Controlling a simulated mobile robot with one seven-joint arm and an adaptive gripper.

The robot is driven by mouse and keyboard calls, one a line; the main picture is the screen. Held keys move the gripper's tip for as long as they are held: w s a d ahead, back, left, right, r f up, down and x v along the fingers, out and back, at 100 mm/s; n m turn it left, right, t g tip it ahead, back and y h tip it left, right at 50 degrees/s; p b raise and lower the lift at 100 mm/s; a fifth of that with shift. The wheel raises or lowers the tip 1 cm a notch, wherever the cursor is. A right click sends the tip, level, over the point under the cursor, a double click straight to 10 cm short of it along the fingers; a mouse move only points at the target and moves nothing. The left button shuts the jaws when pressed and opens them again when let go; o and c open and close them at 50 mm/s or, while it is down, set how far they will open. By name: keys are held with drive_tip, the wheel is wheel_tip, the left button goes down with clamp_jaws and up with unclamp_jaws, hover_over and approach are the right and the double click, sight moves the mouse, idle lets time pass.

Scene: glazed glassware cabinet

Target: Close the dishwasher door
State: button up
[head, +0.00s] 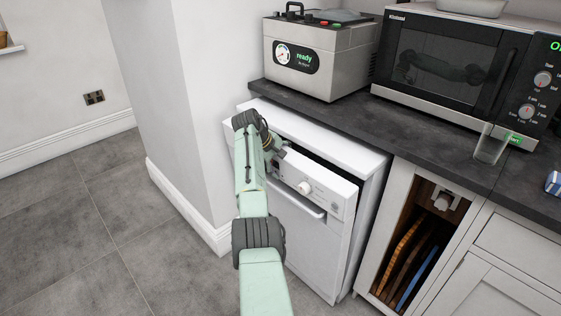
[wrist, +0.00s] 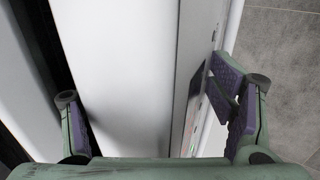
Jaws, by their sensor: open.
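The white dishwasher door (head: 325,196) stands slightly ajar, with a dark gap between its top edge and the white worktop of the machine. A knob and a bar handle are on its front. My gripper (head: 281,153) is at the left part of the door's top edge, partly hidden by my arm. In the wrist view my gripper (wrist: 155,108) is open, its two fingers wide apart. The door's white top edge (wrist: 130,70) lies between them, the left finger near the dark gap and the right one by the control panel face. I cannot tell whether either finger touches.
A dark counter (head: 345,124) runs above, carrying a grey "ready" machine (head: 320,55), a microwave (head: 445,65) and a glass (head: 491,145). An open niche holding boards (head: 405,255) is right of the dishwasher. A white wall (head: 190,110) stands close on the left. The tiled floor (head: 75,235) is clear.

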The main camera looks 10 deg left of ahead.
drive_tip(key=v, duration=1.2)
drive_tip(key=shift+a, duration=0.1)
drive_tip(key=shift+c, duration=0.2)
